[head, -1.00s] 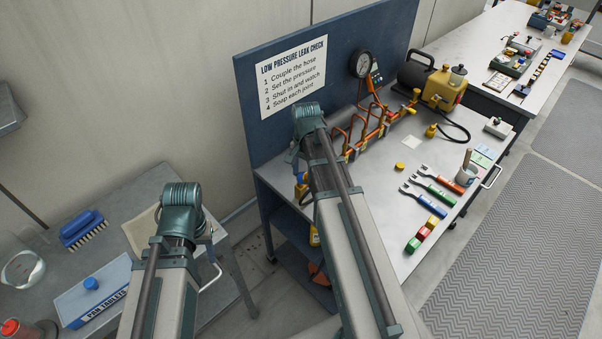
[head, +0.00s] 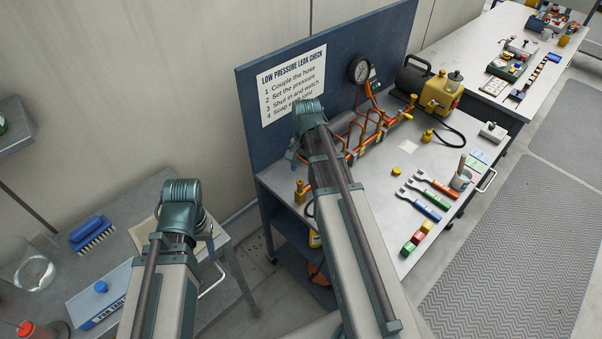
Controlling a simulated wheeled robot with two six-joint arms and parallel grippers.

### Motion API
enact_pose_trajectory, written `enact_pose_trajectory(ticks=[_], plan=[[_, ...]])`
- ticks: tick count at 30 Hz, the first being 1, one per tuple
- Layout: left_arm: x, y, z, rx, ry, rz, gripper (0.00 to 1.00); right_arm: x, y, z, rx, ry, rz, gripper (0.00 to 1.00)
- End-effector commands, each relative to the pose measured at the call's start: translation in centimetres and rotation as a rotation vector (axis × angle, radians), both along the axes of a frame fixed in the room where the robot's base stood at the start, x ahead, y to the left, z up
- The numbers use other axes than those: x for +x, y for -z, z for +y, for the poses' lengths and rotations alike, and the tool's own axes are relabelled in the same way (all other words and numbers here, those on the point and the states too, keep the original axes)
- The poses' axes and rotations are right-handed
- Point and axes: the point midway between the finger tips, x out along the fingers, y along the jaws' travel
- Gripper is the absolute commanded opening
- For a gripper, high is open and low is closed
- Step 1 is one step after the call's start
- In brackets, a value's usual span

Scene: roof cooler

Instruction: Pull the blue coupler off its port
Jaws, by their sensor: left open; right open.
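A brass fitting (head: 300,192) stands upright at the near left corner of the workbench (head: 405,255). I see no blue coupler on the part of it that shows. The coupler is not visible and may be hidden behind my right arm or gripper. My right gripper (head: 292,154) is open, above and slightly left of the fitting, and mostly hidden by its own wrist. My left gripper (head: 212,246) is open and largely hidden behind its wrist, over the right edge of the grey side table, away from the workbench.
Orange-hosed manifold (head: 368,135), gauge (head: 359,69) and yellow pump (head: 441,92) stand along the blue back panel (head: 340,55). Wrenches (head: 418,204) and coloured blocks (head: 416,237) lie at right. A blue brush (head: 92,234) and tablet box (head: 100,291) lie on the side table.

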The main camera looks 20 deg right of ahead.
Motion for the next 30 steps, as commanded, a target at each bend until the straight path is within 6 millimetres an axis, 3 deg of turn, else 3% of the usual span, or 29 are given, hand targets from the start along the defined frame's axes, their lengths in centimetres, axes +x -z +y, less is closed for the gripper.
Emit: enact_pose_trajectory(ticks=[1,15,30], plan=[[0.0,-1.7,0.0,0.000,0.000,0.000,0.53,0.0,-1.7,0.0,0.000,0.000,0.000,1.00],[0.0,-8.4,0.0,-0.001,-0.002,0.000,0.53,-0.1,-8.4,-0.1,-0.001,0.001,0.002,1.00],[0.0,-8.9,0.0,-0.001,-0.005,0.000,0.53,-0.1,-9.0,-0.1,-0.001,0.001,0.002,1.00]])
